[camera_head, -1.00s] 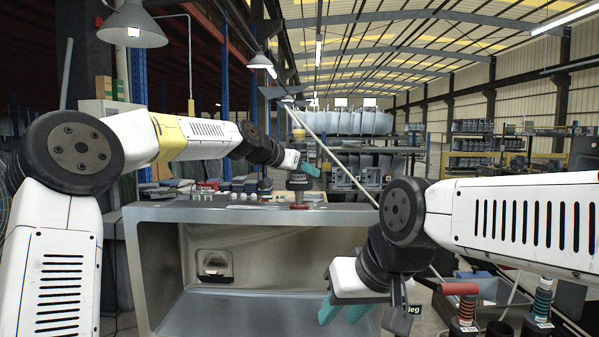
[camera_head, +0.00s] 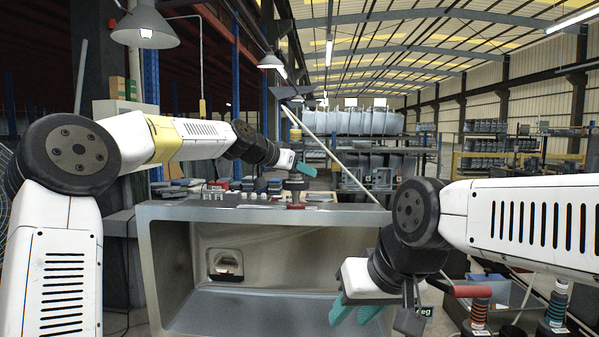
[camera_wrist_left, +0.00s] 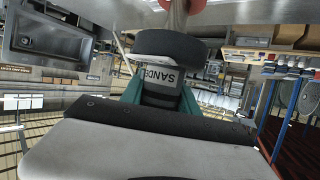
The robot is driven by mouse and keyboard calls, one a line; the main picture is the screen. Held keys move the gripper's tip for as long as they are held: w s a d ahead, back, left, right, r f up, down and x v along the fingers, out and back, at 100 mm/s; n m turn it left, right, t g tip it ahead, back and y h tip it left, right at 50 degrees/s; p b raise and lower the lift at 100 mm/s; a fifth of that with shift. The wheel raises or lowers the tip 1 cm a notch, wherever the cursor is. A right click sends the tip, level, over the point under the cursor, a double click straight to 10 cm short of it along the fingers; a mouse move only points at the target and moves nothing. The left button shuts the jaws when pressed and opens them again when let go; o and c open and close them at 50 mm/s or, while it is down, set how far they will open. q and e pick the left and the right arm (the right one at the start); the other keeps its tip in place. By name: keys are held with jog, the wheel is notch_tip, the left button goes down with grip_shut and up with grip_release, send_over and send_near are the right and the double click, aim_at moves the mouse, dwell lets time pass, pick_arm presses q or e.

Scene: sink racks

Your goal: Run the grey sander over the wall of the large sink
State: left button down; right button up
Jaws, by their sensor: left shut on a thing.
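My left gripper (camera_head: 305,168) is shut on the grey sander (camera_head: 297,185), over the back rim of the large sink (camera_head: 180,213). In the left wrist view its teal fingers hold the sander (camera_wrist_left: 165,75) from both sides; part of a "SANDE" label shows. Beyond the label are a wide dark disc and a red end, which in the head view appears low, at the sink's rim. Whether it touches the rim cannot be told. The sink's back wall (camera_head: 300,250) has a squarish opening. My right gripper (camera_head: 356,312) is open and empty, in front of the sink's right side.
Small boxes and tools (camera_head: 235,195) lie behind the sink's rim at the left. At right, striped cylindrical tools (camera_head: 555,305) stand beside a grey bin (camera_head: 505,290). A smaller sink basin (camera_wrist_left: 50,40) shows in the left wrist view. A pale slanted pole crosses behind.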

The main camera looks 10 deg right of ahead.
aim_at(297, 181)
pick_arm(q)
jog(key=shift+w+a+r, duration=0.1)
jog(key=shift+w+a, duration=0.15)
jog(key=shift+a, duration=0.85)
jog(key=shift+w+a, duration=0.2)
jog(key=shift+a, duration=0.9)
jog(key=shift+a, duration=0.1)
jog(key=shift+w+a, duration=0.55)
jog(key=shift+a, duration=2.1)
jog(key=shift+s+d+r, duration=0.1)
jog(key=shift+s+d, duration=0.75)
jog(key=shift+s, duration=0.15)
jog(key=shift+s+d, duration=0.8)
jog(key=shift+s, duration=0.2)
jog(key=shift+s+d+f, duration=0.1)
jog(key=shift+s+d, duration=0.1)
jog(key=shift+d, duration=0.6)
jog(key=shift+s+d+f, duration=0.15)
jog(key=shift+d, duration=0.6)
jog(key=shift+s+d+f, duration=0.1)
jog(key=shift+s+d, duration=0.1)
jog(key=shift+d, duration=0.6)
jog(key=shift+s+d+r, duration=0.15)
jog(key=shift+d, duration=0.65)
jog(key=shift+s+d+r, duration=0.1)
jog(key=shift+d, duration=0.65)
jog(key=shift+s+d+r, duration=0.15)
jog(key=shift+d, duration=0.65)
jog(key=shift+d, duration=0.1)
